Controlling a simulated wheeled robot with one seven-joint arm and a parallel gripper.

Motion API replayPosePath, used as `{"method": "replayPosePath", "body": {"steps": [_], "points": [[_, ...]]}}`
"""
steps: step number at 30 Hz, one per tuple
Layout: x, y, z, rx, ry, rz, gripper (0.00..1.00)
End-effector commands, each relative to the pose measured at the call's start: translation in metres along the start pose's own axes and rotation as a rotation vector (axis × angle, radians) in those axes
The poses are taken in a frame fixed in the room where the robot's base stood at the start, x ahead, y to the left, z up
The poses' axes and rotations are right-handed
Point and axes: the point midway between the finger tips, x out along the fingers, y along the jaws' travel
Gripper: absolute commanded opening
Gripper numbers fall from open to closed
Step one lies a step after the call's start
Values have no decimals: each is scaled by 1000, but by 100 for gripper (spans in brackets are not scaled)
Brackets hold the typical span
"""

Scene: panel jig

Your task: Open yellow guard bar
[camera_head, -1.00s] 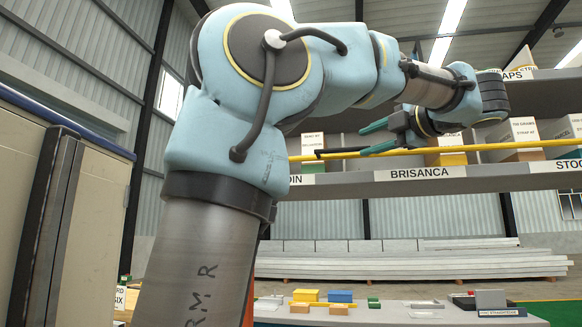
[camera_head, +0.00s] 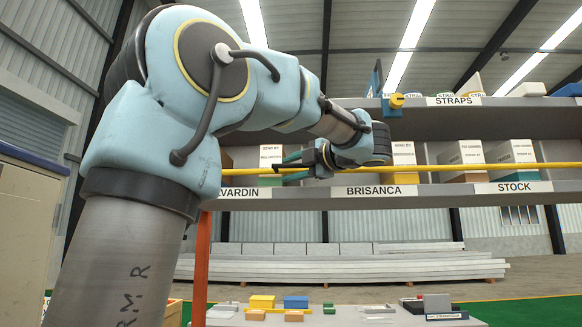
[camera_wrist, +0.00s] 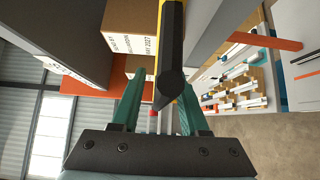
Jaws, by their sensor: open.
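The yellow guard bar (camera_head: 450,167) runs level across the front of the middle shelf in the head view. In the wrist view its yellow part (camera_wrist: 172,8) shows at the top, with a dark, blunt-ended handle (camera_wrist: 170,60) in front of it. My gripper (camera_head: 288,167) is at the bar's left part, in front of the shelf. Its green fingers are open, one above and one below the bar line. In the wrist view the handle lies between the two fingers (camera_wrist: 160,92). I cannot tell whether either finger touches it.
Labelled boxes (camera_head: 403,157) stand on the middle shelf (camera_head: 437,191) behind the bar. An upper shelf (camera_head: 480,119) carries a blue post with a yellow knob (camera_head: 396,101). A low table (camera_head: 385,316) with small blocks stands below. An orange upright (camera_head: 201,262) is near my arm.

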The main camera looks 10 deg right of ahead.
Motion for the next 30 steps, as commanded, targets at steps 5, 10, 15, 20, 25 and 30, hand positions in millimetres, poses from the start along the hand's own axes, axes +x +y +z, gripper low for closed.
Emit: {"method": "replayPosePath", "body": {"steps": [5, 10, 15, 20, 25, 30], "points": [[0, 0, 0, 1, 0, 0, 44], [0, 0, 0, 1, 1, 0, 26], [0, 0, 0, 1, 1, 0, 7], [0, 0, 0, 1, 1, 0, 0], [0, 0, 0, 1, 1, 0, 0], [0, -1, 0, 1, 1, 0, 0]]}}
